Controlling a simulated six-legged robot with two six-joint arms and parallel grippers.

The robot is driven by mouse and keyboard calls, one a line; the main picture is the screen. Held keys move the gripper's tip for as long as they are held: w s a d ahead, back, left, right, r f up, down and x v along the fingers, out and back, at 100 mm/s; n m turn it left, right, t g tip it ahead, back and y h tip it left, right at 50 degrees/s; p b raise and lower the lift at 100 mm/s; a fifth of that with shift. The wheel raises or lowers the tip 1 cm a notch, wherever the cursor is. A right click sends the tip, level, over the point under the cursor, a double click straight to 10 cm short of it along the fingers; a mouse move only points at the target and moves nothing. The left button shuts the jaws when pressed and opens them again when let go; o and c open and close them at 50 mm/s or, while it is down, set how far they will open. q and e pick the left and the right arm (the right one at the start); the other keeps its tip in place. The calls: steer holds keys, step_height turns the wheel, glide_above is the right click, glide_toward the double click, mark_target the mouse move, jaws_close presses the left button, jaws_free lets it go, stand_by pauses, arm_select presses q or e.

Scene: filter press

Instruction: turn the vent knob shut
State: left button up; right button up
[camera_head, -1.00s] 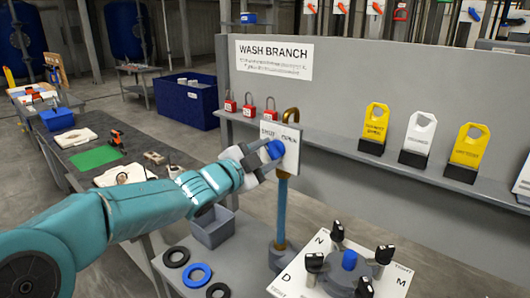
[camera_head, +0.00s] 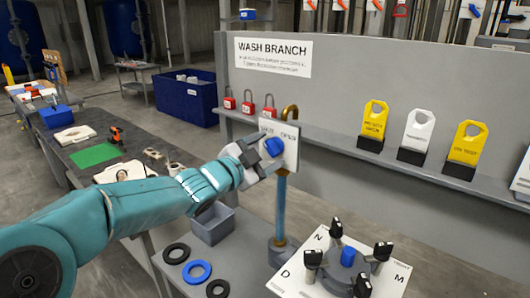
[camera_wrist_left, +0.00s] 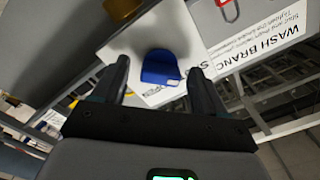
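The vent knob (camera_head: 273,147) is a blue knob on a white plate (camera_head: 291,142) marked with shut and open labels, mounted at the upright pipe. My left gripper (camera_head: 263,156) is right at the knob from the left. In the left wrist view the knob (camera_wrist_left: 160,68) lies just ahead, between the spread fingertips of my left gripper (camera_wrist_left: 160,72), with a gap showing on both sides. The gripper is open and holds nothing. The knob's pointing direction is hard to read, and part of the plate's lettering is blurred. My right gripper is not in view.
The blue pipe (camera_head: 281,205) rises beside a board (camera_head: 312,244) with several black knobs. Rings (camera_head: 197,271) and a grey bin (camera_head: 212,224) sit to its left. Red padlocks (camera_head: 248,103) and yellow and white tags (camera_head: 418,132) stand on the ledge behind.

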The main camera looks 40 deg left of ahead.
arm_select(q)
steer(key=shift+s+a, duration=0.15)
steer(key=shift+s, duration=0.05)
steer(key=s+a+b, duration=0.1)
steer(key=s+b, duration=0.1)
steer(key=s, duration=1.4)
steer(key=shift+w, duration=0.1)
